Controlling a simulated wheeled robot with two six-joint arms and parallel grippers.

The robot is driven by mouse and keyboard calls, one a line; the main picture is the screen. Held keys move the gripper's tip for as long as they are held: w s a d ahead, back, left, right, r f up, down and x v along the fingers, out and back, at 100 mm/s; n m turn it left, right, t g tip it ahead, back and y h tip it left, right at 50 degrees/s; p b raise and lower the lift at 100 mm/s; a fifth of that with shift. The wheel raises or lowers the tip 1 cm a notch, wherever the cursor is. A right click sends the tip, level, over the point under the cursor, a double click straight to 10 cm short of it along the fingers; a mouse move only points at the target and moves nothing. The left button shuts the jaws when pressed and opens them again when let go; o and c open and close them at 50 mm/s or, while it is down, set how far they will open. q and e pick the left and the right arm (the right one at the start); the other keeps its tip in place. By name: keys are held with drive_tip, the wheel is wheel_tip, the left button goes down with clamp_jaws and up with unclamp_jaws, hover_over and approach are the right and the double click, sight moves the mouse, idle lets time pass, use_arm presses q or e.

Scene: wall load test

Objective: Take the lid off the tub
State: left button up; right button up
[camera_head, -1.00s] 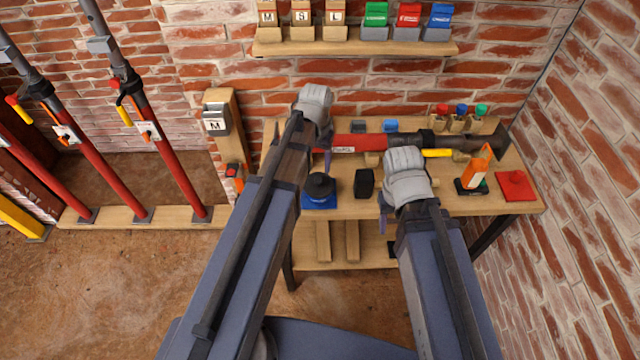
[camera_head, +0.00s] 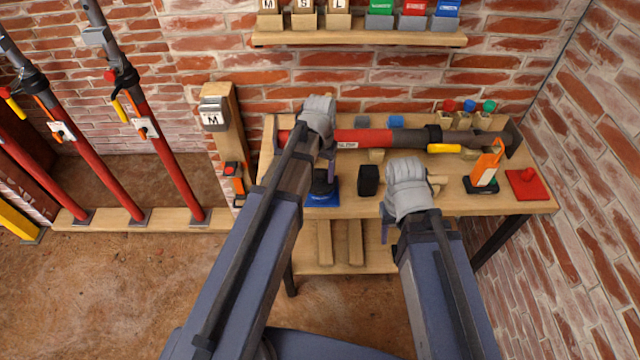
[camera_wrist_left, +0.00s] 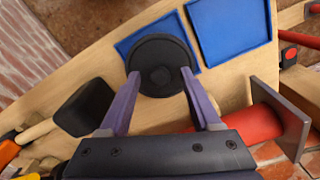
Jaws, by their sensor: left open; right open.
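A round black tub with a dark lid and a knob (camera_head: 322,184) stands on a blue mat (camera_head: 322,201) on the workbench, partly covered by my left arm in the head view. In the left wrist view the round lid (camera_wrist_left: 160,62) lies between the fingertips of my left gripper (camera_wrist_left: 162,75). That gripper (camera_head: 327,165) is open, with one finger on each side of the lid. I cannot tell whether the fingers touch it. My right gripper (camera_head: 386,228) is near the bench's front edge, away from the tub, its fingers mostly hidden.
A black-headed mallet (camera_head: 368,180) lies right of the tub. A second blue mat (camera_wrist_left: 230,30) lies bare beside it. A red and grey prop (camera_head: 365,138) lies along the back of the workbench (camera_head: 520,207). An orange tool (camera_head: 487,167) and a red mat (camera_head: 522,187) are at right.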

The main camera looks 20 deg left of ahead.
sight(320, 175)
use_arm(q)
clamp_jaws()
idle(0.4)
drive_tip(key=shift+r, duration=0.1)
wheel_tip(320, 175, up, 10)
drive_tip(key=p, duration=1)
